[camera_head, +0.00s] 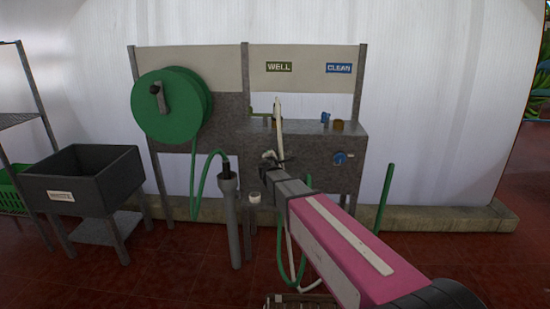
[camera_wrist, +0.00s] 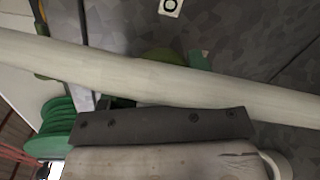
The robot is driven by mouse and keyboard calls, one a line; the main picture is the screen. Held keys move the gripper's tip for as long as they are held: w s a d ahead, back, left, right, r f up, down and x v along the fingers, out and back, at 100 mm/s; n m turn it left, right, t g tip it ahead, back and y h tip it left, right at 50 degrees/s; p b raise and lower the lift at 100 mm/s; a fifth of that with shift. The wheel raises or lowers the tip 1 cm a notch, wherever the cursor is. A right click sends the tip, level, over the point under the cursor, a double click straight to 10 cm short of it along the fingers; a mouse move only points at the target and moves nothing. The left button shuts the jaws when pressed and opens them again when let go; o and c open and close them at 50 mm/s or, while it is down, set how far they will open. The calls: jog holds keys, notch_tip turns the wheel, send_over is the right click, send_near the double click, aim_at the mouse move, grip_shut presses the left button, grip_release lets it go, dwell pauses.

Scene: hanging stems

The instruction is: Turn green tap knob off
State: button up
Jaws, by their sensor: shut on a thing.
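My gripper (camera_head: 277,162) is at the bench front, at the end of my pink arm. It is shut on a long pale rod (camera_head: 278,115), which stands nearly upright in the head view. In the wrist view the rod (camera_wrist: 120,75) crosses the whole picture just beyond a dark jaw (camera_wrist: 160,126). A rounded green part (camera_wrist: 158,54), possibly the green tap knob, shows behind the rod and is partly hidden by it. I cannot tell whether the rod touches it.
A grey bench (camera_head: 345,143) carries WELL (camera_head: 279,67) and CLEAN (camera_head: 339,68) signs. A blue knob (camera_head: 340,158) is on its front, right of my gripper. A green hose reel (camera_head: 168,105), a grey upright pipe (camera_head: 231,220) and a dark sink (camera_head: 85,180) are to the left.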

jog(key=m, duration=0.4)
jog(key=shift+d+y, duration=0.1)
jog(key=shift+y, duration=0.3)
jog(key=shift+m+y, duration=0.5)
jog(key=shift+m, duration=1.2)
jog(key=shift+f, duration=0.1)
jog(key=o, duration=0.9)
jog(key=s, duration=0.3)
jog(key=s+r, duration=0.1)
jog(key=s, duration=0.6)
jog(key=shift+s+a+r, duration=0.2)
jog(key=shift+s+r, duration=0.1)
jog(key=shift+r, duration=0.1)
